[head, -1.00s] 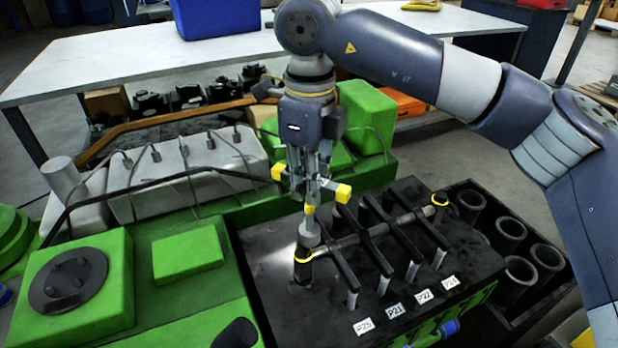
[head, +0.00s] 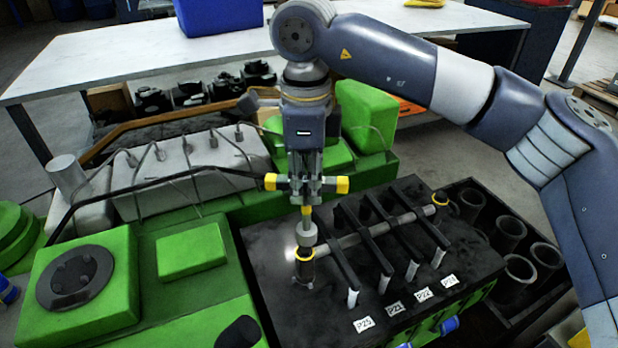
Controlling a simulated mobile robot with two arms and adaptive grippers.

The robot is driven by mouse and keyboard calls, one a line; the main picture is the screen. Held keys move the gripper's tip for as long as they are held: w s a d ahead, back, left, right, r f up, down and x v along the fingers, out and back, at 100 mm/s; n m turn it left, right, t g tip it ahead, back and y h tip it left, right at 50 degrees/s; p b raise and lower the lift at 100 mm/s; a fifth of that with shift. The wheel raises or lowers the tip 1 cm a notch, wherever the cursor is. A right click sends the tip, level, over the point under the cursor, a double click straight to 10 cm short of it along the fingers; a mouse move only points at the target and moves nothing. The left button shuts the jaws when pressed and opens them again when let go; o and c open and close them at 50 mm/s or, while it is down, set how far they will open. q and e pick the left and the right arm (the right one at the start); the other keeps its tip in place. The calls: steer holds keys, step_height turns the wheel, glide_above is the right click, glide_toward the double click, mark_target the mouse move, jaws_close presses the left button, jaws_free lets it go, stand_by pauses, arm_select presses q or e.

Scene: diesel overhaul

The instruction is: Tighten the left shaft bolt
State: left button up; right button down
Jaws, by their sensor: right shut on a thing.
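The dark rocker shaft (head: 352,239) lies across the black engine top (head: 270,262). My right gripper (head: 307,185) points down and is shut on a tool with a yellow band and grey socket (head: 307,234). The tool stands about upright, its lower end just over the left bolt; whether it is fully seated is unclear. The socket partly hides the bolt. My left gripper is not in view.
Several dark rocker arms (head: 356,247) cross the shaft, with white labels (head: 364,325) in front. A crate of dark cylinders (head: 470,181) stands at the right. Green engine covers (head: 190,250) lie at the left. A white table (head: 130,68) is behind.

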steer(key=n, duration=0.3)
steer(key=a+n+p, duration=0.1)
steer(key=n, duration=0.1)
steer(key=shift+s+n, duration=0.1)
steer(key=shift+n, duration=0.3)
steer(key=shift+a+n+p, duration=0.2)
steer(key=shift+n, duration=0.85)
steer(key=shift+a+n+p, duration=0.15)
steer(key=shift+a+n, duration=0.05)
steer(key=shift+n, duration=0.8)
steer(key=shift+a+n+p, duration=0.2)
steer(key=shift+n, duration=0.85)
steer(key=shift+s+d, duration=0.1)
steer(key=shift+s+d+b, duration=0.55)
steer(key=shift+s+d, duration=0.15)
steer(key=shift+d, duration=0.15)
